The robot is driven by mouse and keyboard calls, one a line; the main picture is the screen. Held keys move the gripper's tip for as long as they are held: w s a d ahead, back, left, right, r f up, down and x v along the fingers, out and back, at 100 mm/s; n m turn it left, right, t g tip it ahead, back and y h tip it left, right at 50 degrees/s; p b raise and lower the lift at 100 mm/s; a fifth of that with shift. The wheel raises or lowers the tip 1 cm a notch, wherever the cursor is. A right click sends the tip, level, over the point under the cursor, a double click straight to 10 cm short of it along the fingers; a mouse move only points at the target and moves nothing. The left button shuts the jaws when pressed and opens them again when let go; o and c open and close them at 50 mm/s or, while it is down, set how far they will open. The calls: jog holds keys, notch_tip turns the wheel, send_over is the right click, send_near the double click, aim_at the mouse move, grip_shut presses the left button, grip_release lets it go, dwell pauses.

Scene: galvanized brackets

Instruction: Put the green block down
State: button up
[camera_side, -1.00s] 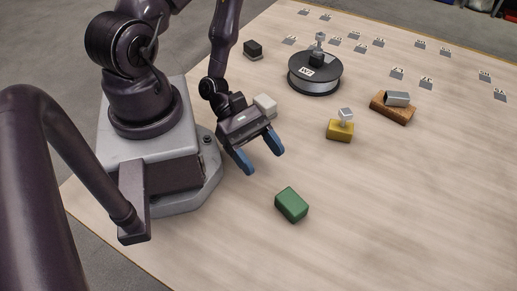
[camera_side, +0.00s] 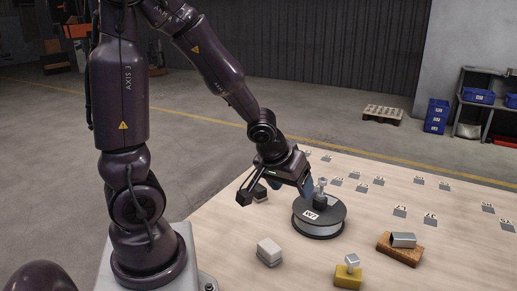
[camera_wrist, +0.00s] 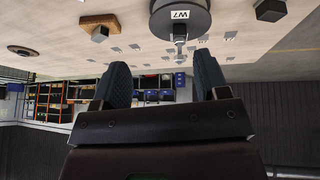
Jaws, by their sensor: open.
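The green block shows in neither current view. A black block (camera_side: 320,203) with a small grey bracket (camera_side: 322,186) stands on the turntable, just right of the fingers in the side view. The bracket (camera_wrist: 179,38) also shows beyond the fingertips in the wrist view; I cannot tell if they touch it.
A white block (camera_side: 269,253), a black block (camera_side: 259,193), a yellow block (camera_side: 347,278) with a bracket, and a brown wooden block (camera_side: 399,252) with a grey bracket (camera_side: 403,240) surround the turntable. Several small labelled markers lie along the back and right.

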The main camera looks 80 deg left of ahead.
jog(key=s+d+r+m+h, duration=0.1)
jog(key=s+d+r+m, duration=0.2)
jog(key=r, duration=0.4)
jog(key=s+d+r+m+h, duration=0.1)
jog(key=s+d+r+m, duration=0.3)
jog(key=s+d+r, duration=0.2)
jog(key=shift+s+r+m, duration=0.25)
jog(key=shift+r+m, duration=0.05)
jog(key=shift+r, duration=0.15)
